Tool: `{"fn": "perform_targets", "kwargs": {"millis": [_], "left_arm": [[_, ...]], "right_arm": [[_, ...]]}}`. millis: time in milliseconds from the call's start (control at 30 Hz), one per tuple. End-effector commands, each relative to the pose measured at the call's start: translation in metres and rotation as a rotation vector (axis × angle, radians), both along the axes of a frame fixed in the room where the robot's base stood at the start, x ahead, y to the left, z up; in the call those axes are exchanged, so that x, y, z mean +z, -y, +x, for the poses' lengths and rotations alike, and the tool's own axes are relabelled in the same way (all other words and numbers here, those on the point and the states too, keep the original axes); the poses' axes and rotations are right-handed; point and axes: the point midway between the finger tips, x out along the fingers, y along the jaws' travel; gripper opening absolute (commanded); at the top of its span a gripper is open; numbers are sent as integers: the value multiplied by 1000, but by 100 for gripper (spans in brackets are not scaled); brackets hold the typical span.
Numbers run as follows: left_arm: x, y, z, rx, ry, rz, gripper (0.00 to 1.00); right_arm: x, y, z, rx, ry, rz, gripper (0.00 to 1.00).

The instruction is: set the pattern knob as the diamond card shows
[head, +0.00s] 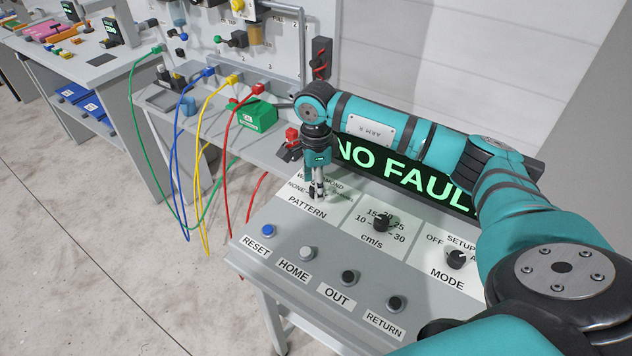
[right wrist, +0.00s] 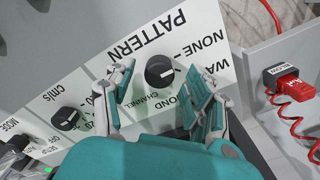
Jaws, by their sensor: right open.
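The pattern knob (right wrist: 159,71) is a round black knob on a white label plate with the words NONE, CHANNEL and partly hidden WAVE and DIAMOND. A small light mark shows on its face; I cannot tell exactly which word it points to. My right gripper (head: 317,192) points down over this knob in the head view and mostly hides it. In the right wrist view my right gripper (right wrist: 162,92) is open, its fingers on either side of the knob with gaps between. I cannot make out a diamond card. My left gripper is out of view.
The speed knob (head: 381,222) and mode knob (head: 456,259) sit to the right on the console. Buttons, including blue RESET (head: 268,230), line its front. The NO FAULT display (head: 405,178) stands behind. Coloured cables (head: 228,150) hang at the left.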

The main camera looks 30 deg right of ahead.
Motion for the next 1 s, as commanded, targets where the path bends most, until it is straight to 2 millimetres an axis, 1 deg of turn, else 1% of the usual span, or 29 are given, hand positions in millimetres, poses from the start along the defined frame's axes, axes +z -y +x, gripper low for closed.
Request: {"fn": "perform_targets", "kwargs": {"millis": [100,167,400,433,833,1000], "left_arm": [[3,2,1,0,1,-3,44],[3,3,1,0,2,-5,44],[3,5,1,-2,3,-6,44],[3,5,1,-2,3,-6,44],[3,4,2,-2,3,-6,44],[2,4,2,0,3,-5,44]], "right_arm": [[-8,0,0,1,-1,0,55],[-10,0,0,1,0,0,55],[-12,0,0,1,0,0,55],[-11,0,0,1,0,0,53],[-11,0,0,1,0,0,1],[-11,0,0,-6,1,1,0]]}}
